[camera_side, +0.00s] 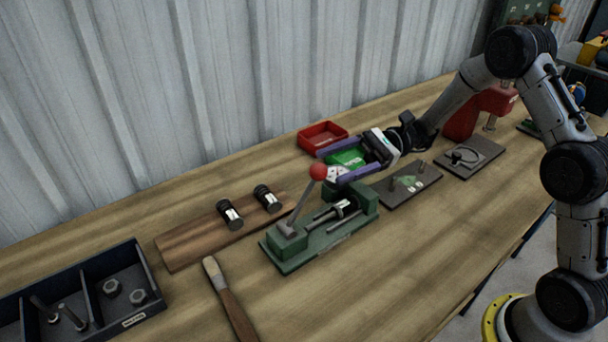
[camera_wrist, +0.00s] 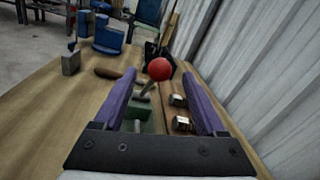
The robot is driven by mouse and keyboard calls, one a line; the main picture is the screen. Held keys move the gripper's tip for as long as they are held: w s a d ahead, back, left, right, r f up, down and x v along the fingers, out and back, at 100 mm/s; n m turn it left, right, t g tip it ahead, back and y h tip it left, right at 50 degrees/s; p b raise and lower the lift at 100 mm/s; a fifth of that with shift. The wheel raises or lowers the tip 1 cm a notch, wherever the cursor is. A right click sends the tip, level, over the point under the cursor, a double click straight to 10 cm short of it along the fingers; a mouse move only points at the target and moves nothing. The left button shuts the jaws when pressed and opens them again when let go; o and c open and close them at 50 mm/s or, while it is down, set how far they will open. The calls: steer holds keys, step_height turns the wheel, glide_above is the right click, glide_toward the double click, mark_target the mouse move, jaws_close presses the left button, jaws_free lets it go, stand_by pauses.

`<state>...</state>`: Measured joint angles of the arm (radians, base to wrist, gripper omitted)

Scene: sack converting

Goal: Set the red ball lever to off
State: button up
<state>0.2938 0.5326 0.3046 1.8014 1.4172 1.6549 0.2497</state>
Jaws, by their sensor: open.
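The red ball lever (camera_side: 318,172) rises from the left end of a green metal fixture (camera_side: 290,262). Its grey rod leans up and to the right, with the red ball on top. My gripper (camera_side: 330,166) is open, its two purple fingers spread and pointing left at about the height of the ball. In the wrist view the red ball (camera_wrist: 159,69) appears ahead, between the lines of the two fingers (camera_wrist: 165,88), with nothing held. I cannot tell from these views whether a finger touches it. No on or off marking is readable.
A wooden board (camera_side: 190,244) with two black cylinders lies left of the fixture. A brush (camera_side: 228,300) and a dark divided bin (camera_side: 140,270) with bolts and nuts are nearer left. A red tray (camera_side: 312,142) stands behind my gripper. Dark plates (camera_side: 425,178) lie to the right.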

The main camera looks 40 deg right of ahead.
mark_target(311, 174)
steer(key=a, duration=0.5)
steer(key=w+a, duration=0.1)
steer(key=a, duration=0.1)
steer(key=shift+a, duration=0.4)
jaws_close()
stand_by(1.0)
